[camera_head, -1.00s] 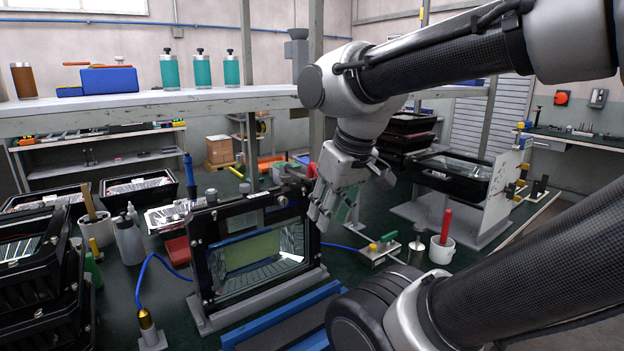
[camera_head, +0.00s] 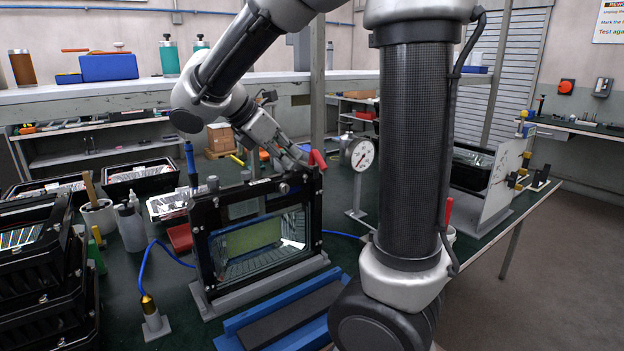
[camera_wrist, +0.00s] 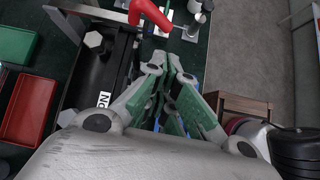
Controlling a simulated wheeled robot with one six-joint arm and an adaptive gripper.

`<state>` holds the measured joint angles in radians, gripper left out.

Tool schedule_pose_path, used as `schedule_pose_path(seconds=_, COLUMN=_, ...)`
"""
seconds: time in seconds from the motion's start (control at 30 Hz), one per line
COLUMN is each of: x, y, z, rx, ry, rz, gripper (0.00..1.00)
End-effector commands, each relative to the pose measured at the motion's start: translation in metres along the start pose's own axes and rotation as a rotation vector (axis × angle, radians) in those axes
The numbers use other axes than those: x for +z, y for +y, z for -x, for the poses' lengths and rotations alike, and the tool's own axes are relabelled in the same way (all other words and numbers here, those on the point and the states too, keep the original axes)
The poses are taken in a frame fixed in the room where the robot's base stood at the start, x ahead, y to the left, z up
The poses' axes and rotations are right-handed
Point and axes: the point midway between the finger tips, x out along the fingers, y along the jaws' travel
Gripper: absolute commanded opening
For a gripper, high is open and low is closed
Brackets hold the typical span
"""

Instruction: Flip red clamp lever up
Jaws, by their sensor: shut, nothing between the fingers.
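The floodlight housing (camera_head: 206,222) stands upright in a black frame with a glass front, on a grey base. The red clamp lever (camera_head: 317,159) sticks up at its top right corner, leaning slightly left. In the wrist view the red lever (camera_wrist: 150,14) shows at the top, just beyond and left of my fingertips. My gripper (camera_wrist: 171,62) is shut and empty, with green finger pads. In the head view my gripper (camera_head: 297,161) is at the housing's top edge, just left of the lever. Whether it touches the lever cannot be told.
A dial gauge (camera_head: 361,154) on a stand is right of the housing. A blue rail fixture (camera_head: 285,312) lies in front. A red tray (camera_head: 180,237) and a blue cable (camera_head: 150,262) lie to the left. In the wrist view red (camera_wrist: 31,103) and green (camera_wrist: 28,46) trays are left.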

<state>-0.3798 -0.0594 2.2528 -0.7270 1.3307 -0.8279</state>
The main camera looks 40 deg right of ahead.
Motion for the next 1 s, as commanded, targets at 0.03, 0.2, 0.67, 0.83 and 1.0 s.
schedule_pose_path(seconds=0.03, x=0.001, y=-0.001, z=0.000, rx=-0.003, ry=-0.001, rz=0.018, gripper=0.00)
schedule_pose_path(seconds=0.2, x=0.000, y=-0.001, z=0.000, rx=-0.004, ry=0.001, rz=0.036, gripper=0.00)
schedule_pose_path(seconds=0.67, x=0.001, y=-0.003, z=-0.028, rx=-0.008, ry=0.002, rz=0.031, gripper=0.00)
schedule_pose_path(seconds=0.83, x=0.000, y=-0.003, z=-0.061, rx=-0.009, ry=0.002, rz=0.031, gripper=0.00)
schedule_pose_path(seconds=1.0, x=0.001, y=-0.002, z=-0.086, rx=-0.007, ry=0.001, rz=0.031, gripper=0.00)
